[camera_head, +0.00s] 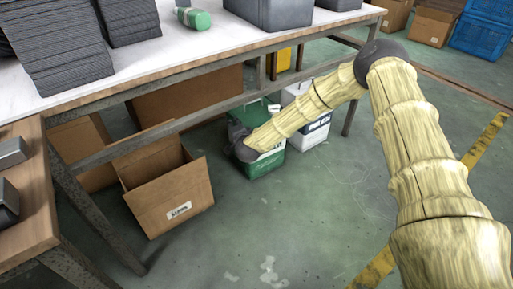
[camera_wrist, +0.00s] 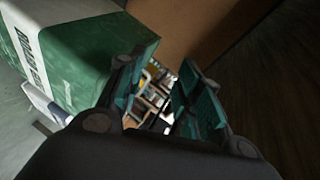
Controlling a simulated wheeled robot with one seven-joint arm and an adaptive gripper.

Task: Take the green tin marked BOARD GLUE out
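The green tin (camera_head: 266,165) stands on the floor under the table, partly hidden behind my arm. In the wrist view the green tin (camera_wrist: 98,58) fills the upper left, with a white end and a white band of partly readable lettering. My gripper (camera_wrist: 160,88) is open, with a gap between its two teal-padded fingers and no tin between them. The tin lies to the left of the fingers and passes behind the left one; I cannot tell whether they touch. In the head view the dark end of my arm is at the tin's left side, its fingers not clearly visible.
A white tin (camera_head: 312,128) stands right of the green one. An open cardboard box (camera_head: 170,203) is on the floor to the left. The floor in front is clear.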

